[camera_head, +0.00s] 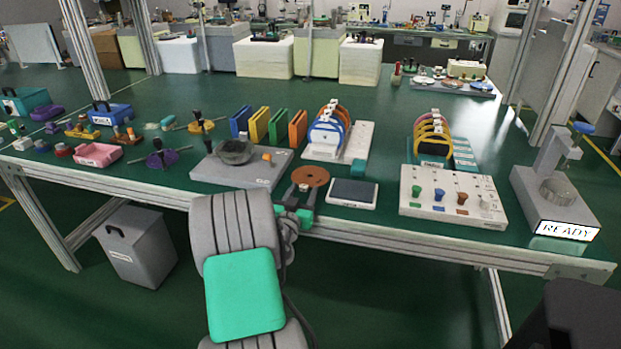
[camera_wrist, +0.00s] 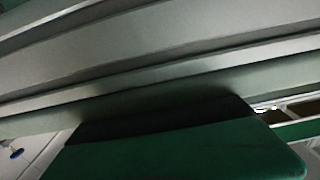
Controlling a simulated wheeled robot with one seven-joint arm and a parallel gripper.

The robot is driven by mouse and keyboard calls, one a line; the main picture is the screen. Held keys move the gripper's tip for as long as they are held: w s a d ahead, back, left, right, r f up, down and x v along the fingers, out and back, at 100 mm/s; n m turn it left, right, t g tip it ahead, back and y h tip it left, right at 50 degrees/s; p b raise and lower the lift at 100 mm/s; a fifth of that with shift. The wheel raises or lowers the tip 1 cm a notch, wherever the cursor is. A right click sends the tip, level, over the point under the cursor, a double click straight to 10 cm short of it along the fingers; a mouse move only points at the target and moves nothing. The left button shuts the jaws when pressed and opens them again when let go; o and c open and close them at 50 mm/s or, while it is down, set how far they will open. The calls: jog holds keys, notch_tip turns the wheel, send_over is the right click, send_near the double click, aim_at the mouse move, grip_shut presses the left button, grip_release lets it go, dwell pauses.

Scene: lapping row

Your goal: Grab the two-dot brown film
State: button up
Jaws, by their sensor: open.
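A brown disc (camera_head: 310,176) with a small centre hole lies near the table's front edge, left of a dark flat pad; its dots, if any, cannot be made out. Upright coloured films stand in a left rack (camera_head: 309,153) and a right rack (camera_head: 423,158); several overlap, and their dots are too small to read. My gripper (camera_head: 292,213), with teal parts, is at the front edge, just below the brown disc in the picture. It is open, partly hidden by my arm, and no held film shows. The wrist view shows no film clearly.
The table's metal edge (camera_head: 400,246) lies close to my arm. A dark flat pad (camera_head: 353,191), a white board with coloured knobs (camera_head: 454,197), a grey plate with a bowl (camera_head: 240,172) and a READY device (camera_head: 556,205) surround this area. Small trays and tools crowd the left.

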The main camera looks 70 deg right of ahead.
jog(key=shift+w+a+f, duration=0.1)
jog(key=shift+w+a, duration=0.15)
jog(key=shift+w, duration=0.05)
grip_shut()
dwell(0.4)
jog(key=shift+r, duration=0.2)
